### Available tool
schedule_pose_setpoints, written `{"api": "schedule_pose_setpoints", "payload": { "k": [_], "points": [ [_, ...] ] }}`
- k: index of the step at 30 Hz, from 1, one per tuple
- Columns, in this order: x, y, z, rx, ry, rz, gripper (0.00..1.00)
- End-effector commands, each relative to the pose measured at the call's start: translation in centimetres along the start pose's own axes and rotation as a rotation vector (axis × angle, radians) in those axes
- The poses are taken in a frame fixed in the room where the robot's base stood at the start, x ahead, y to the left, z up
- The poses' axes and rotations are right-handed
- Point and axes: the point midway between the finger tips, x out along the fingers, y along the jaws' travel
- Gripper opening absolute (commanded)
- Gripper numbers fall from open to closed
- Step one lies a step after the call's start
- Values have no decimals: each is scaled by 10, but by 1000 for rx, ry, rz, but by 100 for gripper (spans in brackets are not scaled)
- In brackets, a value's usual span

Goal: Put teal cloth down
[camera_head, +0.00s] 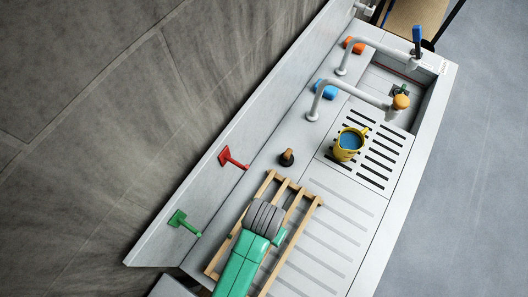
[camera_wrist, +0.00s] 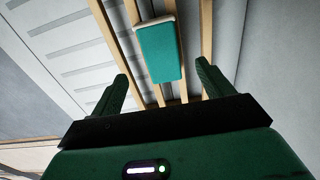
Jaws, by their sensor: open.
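The teal cloth (camera_wrist: 160,54) shows in the wrist view as a small teal block with a pale far edge. It lies across the slats of the wooden rack (camera_wrist: 207,22). My gripper (camera_wrist: 162,70) is open, with one dark green finger to each side of the cloth and a visible gap on both sides. Nothing is held between the fingers. In the head view my green and grey arm covers part of the wooden rack (camera_head: 312,206), and my fingertips and the cloth cannot be made out clearly there.
The rack stands on a ribbed pale counter. Beyond it are a black-and-brown knob (camera_head: 287,157), a yellow mug (camera_head: 350,144) with blue inside on a slotted drain, and two curved taps (camera_head: 330,84). A red handle (camera_head: 232,158) and a green handle (camera_head: 183,222) stick out from the back wall.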

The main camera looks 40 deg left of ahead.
Motion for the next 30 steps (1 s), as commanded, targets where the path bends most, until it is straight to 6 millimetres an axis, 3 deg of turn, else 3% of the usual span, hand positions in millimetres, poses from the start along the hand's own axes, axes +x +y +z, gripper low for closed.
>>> {"api": "schedule_pose_setpoints", "payload": {
  "k": [6,17,20,23,24,26,27,29,30],
  "points": [
    [-29,0,0,0,0,0,79],
    [-32,0,0,0,-1,0,79],
    [-42,3,-14,3,51,-2,79],
    [-90,14,-72,14,271,-11,79],
    [-123,22,-103,20,402,-14,79],
    [-183,33,-146,28,617,-16,79],
    [-226,40,-169,30,758,-16,79],
    [-295,51,-194,34,968,-12,79],
    [-342,59,-204,37,1107,-8,79]
  ]
}}
